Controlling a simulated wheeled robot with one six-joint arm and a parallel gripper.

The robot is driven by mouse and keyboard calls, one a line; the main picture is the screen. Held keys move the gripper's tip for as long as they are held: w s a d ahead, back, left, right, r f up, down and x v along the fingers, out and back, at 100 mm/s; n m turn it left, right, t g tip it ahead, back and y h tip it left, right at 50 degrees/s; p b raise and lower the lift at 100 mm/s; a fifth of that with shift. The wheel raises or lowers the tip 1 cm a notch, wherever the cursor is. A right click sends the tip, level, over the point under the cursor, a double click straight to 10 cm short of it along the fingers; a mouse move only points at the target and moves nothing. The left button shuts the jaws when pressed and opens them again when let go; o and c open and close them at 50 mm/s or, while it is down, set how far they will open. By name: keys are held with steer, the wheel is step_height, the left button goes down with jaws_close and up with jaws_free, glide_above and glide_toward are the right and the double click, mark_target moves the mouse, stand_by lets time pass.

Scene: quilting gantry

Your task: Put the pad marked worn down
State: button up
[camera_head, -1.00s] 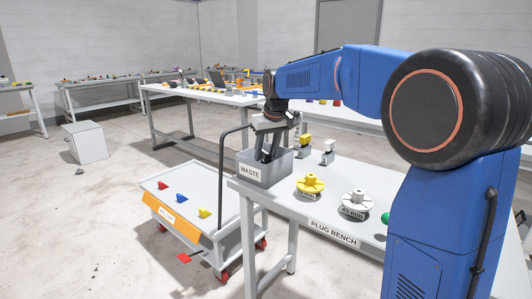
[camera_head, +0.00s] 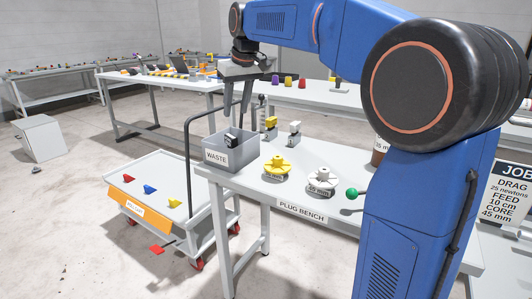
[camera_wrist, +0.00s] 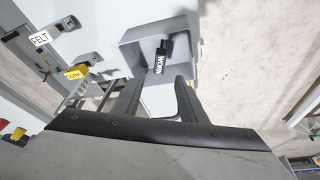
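The pad marked worn (camera_head: 231,138) is a small dark piece with a white label reading WORN. It is in the grey waste bin (camera_head: 216,157), which stands at the left end of the plug bench. In the wrist view the pad (camera_wrist: 163,48) shows within the bin (camera_wrist: 130,48). I cannot tell whether it leans on the wall or stands on the floor. My gripper (camera_head: 236,113) is above the bin with its fingers apart. In the wrist view the gripper (camera_wrist: 157,84) has nothing between its fingertips, and the pad is beyond them.
A yellow plug (camera_head: 277,168), a white plug (camera_head: 319,181) and a green ball (camera_head: 352,192) sit on the plug bench (camera_head: 255,187).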

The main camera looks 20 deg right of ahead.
steer(key=s+d+f+m, duration=0.1)
steer(key=s+d+f, duration=0.1)
steer(key=s+f, duration=0.6)
steer(key=s+d+f, duration=0.2)
steer(key=s+f, duration=0.6)
steer(key=s, duration=1)
steer(key=s+d+f+m+t, duration=0.1)
steer(key=s+d+f, duration=0.1)
steer(key=s+f, duration=0.7)
steer(key=s, duration=0.4)
steer(key=shift+s+m+h, duration=0.15)
steer(key=shift+m+h, duration=0.15)
steer(key=shift+h, duration=0.1)
